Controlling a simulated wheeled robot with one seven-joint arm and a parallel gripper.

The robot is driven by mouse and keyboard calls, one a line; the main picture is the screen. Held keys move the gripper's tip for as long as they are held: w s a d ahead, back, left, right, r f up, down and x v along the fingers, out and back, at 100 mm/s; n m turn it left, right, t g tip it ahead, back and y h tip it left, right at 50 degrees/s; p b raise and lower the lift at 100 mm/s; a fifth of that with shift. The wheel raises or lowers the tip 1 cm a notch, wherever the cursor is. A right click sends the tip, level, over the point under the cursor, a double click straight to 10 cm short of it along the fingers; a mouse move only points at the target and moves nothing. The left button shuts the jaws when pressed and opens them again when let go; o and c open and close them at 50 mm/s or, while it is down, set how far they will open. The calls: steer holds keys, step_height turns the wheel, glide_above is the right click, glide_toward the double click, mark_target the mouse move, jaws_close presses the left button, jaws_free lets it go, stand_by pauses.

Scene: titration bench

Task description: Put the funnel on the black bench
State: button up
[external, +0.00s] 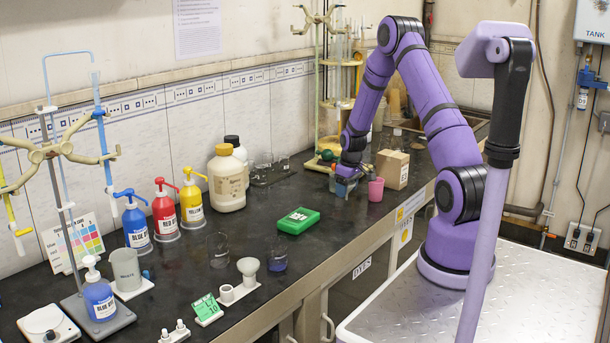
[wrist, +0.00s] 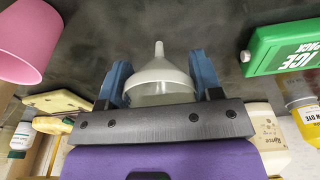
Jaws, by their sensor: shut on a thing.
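A pale, translucent funnel (wrist: 160,78) is between the two blue fingers of my gripper (wrist: 160,85) in the wrist view, with its stem pointing toward the top of that picture. The fingers are shut on its wide body. In the external view my gripper (external: 346,188) is low over the black bench (external: 335,217), left of a pink cup; the funnel is not clearly visible there. The dark bench surface (wrist: 215,30) fills the background of the wrist view. I cannot tell whether the funnel touches it.
The pink cup (external: 376,189) stands close right of my gripper, with a cardboard box (external: 392,169) behind it. A green ice pack (external: 297,221) lies to the left, nearer the front. Bench between ice pack and cup is clear.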

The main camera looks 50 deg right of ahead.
steer(key=shift+w+d, duration=0.2)
steer(key=shift+w, duration=0.25)
steer(key=shift+f, duration=1.8)
steer(key=shift+f, duration=0.15)
steer(key=o, duration=0.9)
